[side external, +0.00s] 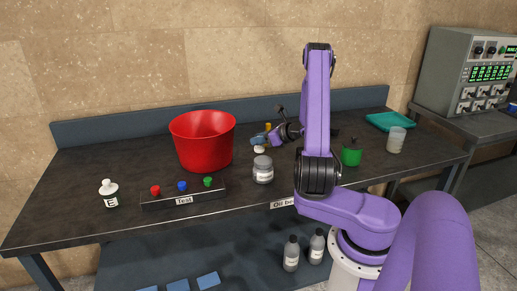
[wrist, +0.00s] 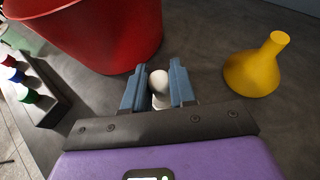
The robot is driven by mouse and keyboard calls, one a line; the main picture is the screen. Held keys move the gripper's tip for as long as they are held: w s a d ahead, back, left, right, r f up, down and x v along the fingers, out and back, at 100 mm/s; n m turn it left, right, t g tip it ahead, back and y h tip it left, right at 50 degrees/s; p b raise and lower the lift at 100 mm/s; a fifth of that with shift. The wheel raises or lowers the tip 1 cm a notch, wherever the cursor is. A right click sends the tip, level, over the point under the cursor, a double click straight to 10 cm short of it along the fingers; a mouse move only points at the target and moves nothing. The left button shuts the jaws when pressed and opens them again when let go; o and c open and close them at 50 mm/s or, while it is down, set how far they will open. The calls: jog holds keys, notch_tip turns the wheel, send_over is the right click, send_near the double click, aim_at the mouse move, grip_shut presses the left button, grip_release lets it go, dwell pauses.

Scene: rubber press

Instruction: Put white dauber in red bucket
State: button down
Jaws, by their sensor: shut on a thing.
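My gripper (side external: 258,140) is to the right of the red bucket (side external: 203,142). In the wrist view its blue fingers (wrist: 158,88) are shut on a white dauber (wrist: 159,80) with a rounded top. A white bit of the dauber (side external: 259,149) shows below the fingers in the side view. I cannot tell whether it touches the table. The bucket (wrist: 100,35) is just beyond the fingers at upper left in the wrist view. Its inside is partly visible from the side. Another white piece, marked E (side external: 110,195), stands at the table's left front.
A grey-lidded jar (side external: 263,171) stands in front of my gripper. A yellow funnel (wrist: 258,70) is to its right in the wrist view. A button box (side external: 183,198) is before the bucket. A green pot (side external: 351,155), beaker (side external: 396,140) and teal tray (side external: 390,121) are at right.

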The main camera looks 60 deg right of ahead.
aim_at(258, 148)
jog(key=shift+w+d+f, duration=0.2)
jog(key=shift+w+f, duration=0.1)
jog(key=shift+f, duration=0.1)
jog(key=shift+w+d+f, duration=0.1)
jog(key=shift+w+f, duration=0.05)
jog(key=shift+f, duration=1.6)
jog(key=shift+f, duration=0.15)
jog(key=c, duration=0.9)
grip_release()
